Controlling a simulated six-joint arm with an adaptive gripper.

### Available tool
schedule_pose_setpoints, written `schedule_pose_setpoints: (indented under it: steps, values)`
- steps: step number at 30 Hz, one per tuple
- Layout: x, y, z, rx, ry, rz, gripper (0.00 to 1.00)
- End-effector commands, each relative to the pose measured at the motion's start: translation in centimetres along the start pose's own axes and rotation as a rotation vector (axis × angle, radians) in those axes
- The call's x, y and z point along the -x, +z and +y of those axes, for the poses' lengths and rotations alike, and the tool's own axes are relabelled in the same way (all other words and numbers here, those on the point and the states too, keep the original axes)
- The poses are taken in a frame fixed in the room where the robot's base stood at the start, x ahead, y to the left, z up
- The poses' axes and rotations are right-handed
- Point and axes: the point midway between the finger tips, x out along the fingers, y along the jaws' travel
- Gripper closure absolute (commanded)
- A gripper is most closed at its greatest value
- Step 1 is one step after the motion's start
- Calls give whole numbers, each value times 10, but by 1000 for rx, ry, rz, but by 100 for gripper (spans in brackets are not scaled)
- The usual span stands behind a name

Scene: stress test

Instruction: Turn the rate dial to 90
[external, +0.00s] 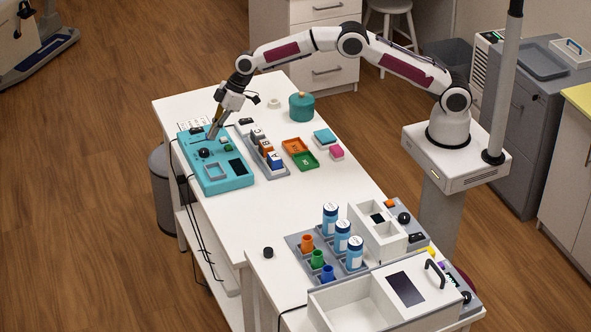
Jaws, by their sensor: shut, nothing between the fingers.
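A teal control box (232,184) lies at the far left part of the white table. On its top are a round black knob (204,153), a dark screen (236,166) and a small square frame (214,172). I cannot read any labels or a setting, so which part is the rate dial is not certain. My gripper (211,136) is shut and empty, pointing down at the box's rear part, just behind the black knob. Whether its tips touch the box cannot be told.
A second table with containers is in front. The white table's middle is clear.

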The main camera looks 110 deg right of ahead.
Motion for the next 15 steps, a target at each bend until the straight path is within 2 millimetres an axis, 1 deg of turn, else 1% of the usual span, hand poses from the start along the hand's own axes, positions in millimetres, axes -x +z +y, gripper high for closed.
schedule_pose_setpoints:
  steps: [6,15]
  values:
    - [-18,10,0,0,0,-1,100]
    - [-31,17,0,1,-1,0,100]
